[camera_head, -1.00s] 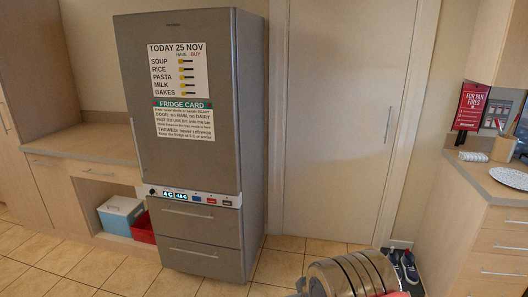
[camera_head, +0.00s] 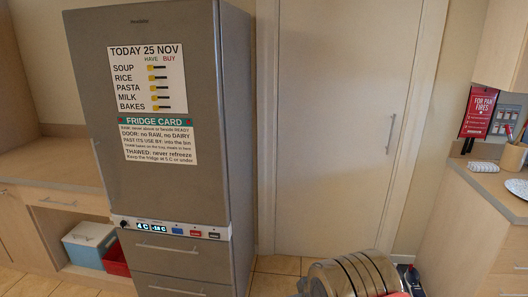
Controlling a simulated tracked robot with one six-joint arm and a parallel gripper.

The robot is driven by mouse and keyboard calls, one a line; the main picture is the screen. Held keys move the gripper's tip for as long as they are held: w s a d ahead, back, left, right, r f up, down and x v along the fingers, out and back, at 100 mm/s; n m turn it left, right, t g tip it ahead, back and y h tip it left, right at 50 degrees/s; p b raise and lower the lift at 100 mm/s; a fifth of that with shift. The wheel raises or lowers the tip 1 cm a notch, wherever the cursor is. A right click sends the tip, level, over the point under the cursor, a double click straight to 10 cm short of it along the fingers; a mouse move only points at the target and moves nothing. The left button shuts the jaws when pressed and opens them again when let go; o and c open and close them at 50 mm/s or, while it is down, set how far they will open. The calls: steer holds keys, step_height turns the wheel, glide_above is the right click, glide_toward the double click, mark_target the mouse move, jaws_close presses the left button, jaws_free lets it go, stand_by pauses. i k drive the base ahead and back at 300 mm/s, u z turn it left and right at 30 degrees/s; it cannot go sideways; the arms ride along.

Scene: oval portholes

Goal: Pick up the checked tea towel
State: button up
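I cannot make out a checked tea towel for certain. A small white patterned item (camera_head: 483,166) lies on the right counter, below the red sign; it is too small to tell whether it is cloth. My arm shows at the bottom right of centre as a ribbed metal part, but my gripper itself is not in view.
The tall grey fridge (camera_head: 160,85) stands close at left of centre, beside a closed door (camera_head: 335,130). The right counter (camera_head: 470,180) carries a round white mat (camera_head: 518,188). A blue box (camera_head: 88,243) and red box (camera_head: 116,261) sit in the left alcove. Floor shows by the fridge (camera_head: 275,265).

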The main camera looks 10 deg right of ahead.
mark_target(481, 167)
steer(key=z, duration=0.25)
steer(key=i, duration=1.45)
steer(key=z, duration=0.5)
steer(key=i, duration=0.7)
steer(key=z, duration=0.65)
steer(key=i, duration=0.7)
steer(key=z, duration=1)
steer(key=i, duration=0.95)
steer(key=z, duration=0.6)
